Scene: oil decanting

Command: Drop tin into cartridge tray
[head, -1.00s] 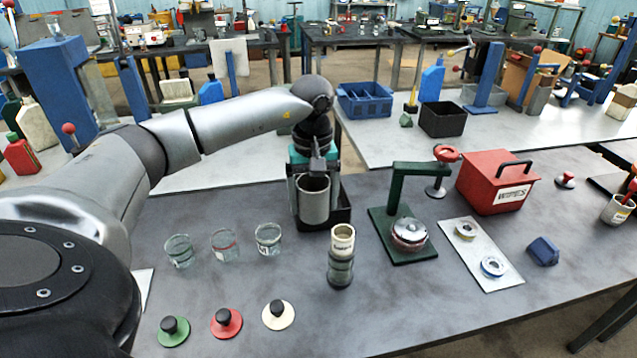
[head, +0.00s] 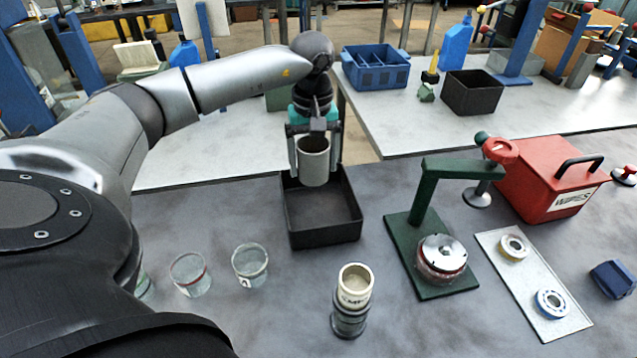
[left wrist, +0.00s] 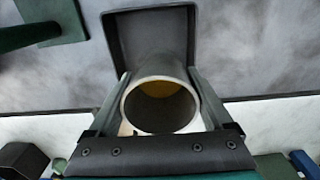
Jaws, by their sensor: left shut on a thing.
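The tin (head: 314,165) is a plain grey open-topped cylinder. My left gripper (head: 316,150) is shut on it, with one finger on each side, and holds it upright. In the head view the tin overlaps the far end of the black tray (head: 325,243), which looks empty; its height above the tray is hard to tell. In the left wrist view the tin's rim (left wrist: 128,104) shows between the fingers (left wrist: 160,100), with a yellowish patch inside, and the tray (left wrist: 150,45) lies just beyond it. My right gripper is not in view.
Glass beakers (head: 250,265) stand left of the tray. A labelled cylinder (head: 355,290) stands in front of it. A green press (head: 430,245), a plate with rings (head: 535,285) and a red wipes box (head: 550,185) are to the right. A blue divided bin (head: 375,85) is on the rear table.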

